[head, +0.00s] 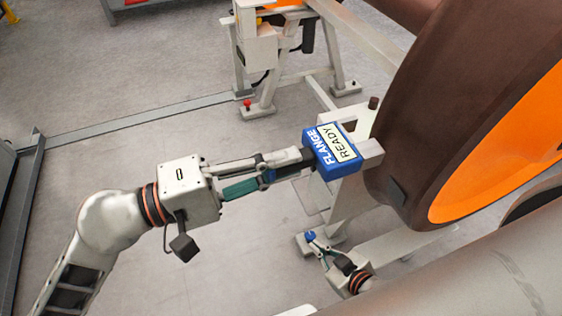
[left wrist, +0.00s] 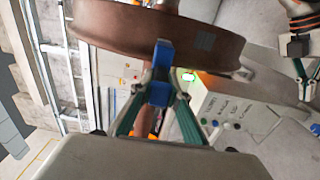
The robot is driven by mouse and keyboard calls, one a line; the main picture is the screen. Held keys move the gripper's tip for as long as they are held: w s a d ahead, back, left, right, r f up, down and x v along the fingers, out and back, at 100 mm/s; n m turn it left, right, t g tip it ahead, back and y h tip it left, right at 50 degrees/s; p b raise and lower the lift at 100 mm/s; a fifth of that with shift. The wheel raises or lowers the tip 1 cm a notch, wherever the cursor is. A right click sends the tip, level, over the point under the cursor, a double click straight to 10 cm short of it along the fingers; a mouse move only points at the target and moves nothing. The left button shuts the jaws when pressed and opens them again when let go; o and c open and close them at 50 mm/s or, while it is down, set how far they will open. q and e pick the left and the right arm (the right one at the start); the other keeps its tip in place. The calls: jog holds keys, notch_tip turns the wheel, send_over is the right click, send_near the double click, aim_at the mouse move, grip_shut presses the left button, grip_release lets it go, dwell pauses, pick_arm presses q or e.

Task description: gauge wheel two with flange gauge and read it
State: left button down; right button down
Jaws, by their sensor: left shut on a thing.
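A large brown wheel (head: 415,125) with an orange inner face stands just right of the gauge. In the left wrist view the gauge overlaps the wheel's rim (left wrist: 120,25); whether they touch I cannot tell. No wheel number is legible. My right gripper (head: 322,250) is low beside the stand, its fingers apart and empty.
A pale stand (head: 352,205) rises beside the wheel, behind the gauge. A pale metal frame (head: 270,75) stands at the back. The left wrist view shows a pale control panel (left wrist: 240,105) with coloured buttons and a green light (left wrist: 189,76). Floor at left is mostly open.

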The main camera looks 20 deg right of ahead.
aim_at(313, 155)
pick_arm(q)
jog(key=shift+r, duration=0.1)
pick_arm(e)
jog(key=shift+w+r, duration=0.15)
